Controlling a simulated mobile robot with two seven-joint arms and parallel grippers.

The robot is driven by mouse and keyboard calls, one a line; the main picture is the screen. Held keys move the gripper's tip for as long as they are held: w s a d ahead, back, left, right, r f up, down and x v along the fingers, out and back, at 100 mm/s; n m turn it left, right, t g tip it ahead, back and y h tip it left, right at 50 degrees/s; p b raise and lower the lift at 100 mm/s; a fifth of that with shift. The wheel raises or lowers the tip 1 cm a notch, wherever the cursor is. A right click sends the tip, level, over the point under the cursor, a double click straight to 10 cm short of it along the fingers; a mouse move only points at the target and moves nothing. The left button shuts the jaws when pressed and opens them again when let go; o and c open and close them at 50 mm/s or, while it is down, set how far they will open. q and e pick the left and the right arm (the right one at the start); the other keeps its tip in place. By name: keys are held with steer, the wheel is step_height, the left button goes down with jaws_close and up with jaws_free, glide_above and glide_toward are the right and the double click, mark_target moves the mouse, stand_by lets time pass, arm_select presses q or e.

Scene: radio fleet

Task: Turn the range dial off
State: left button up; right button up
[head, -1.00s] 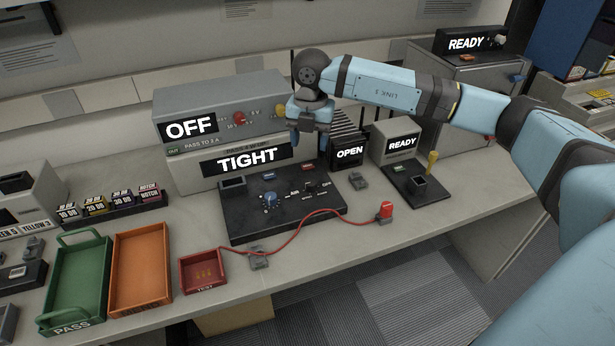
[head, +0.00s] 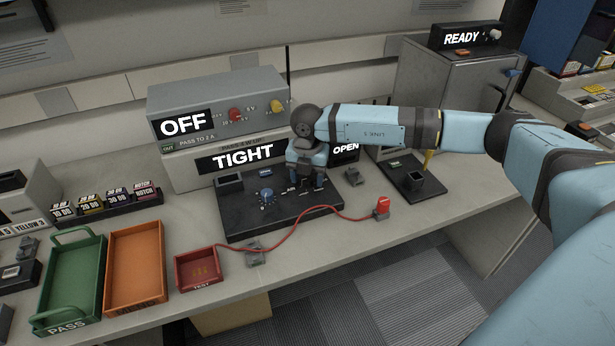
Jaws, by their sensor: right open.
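A grey instrument (head: 215,90) with a lit OFF display (head: 184,124) stands at the back. It carries a red knob (head: 235,114) and a yellow knob (head: 277,106). Below it, a unit shows TIGHT (head: 243,156). In front lies a black panel (head: 250,222) with a blue knob (head: 266,195) and small white markings to its right. I cannot read which control is the range dial. My right gripper (head: 306,183) points down over the panel's right part, open, right of the blue knob. It hides that part of the panel. My left gripper is not in view.
Green (head: 75,285), orange (head: 135,268) and red (head: 197,268) trays stand left. The OPEN unit (head: 345,149) is partly behind my arm. A black fixture (head: 415,182) stands right.

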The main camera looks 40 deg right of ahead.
steer(key=shift+f, duration=0.1)
steer(key=c, duration=0.9)
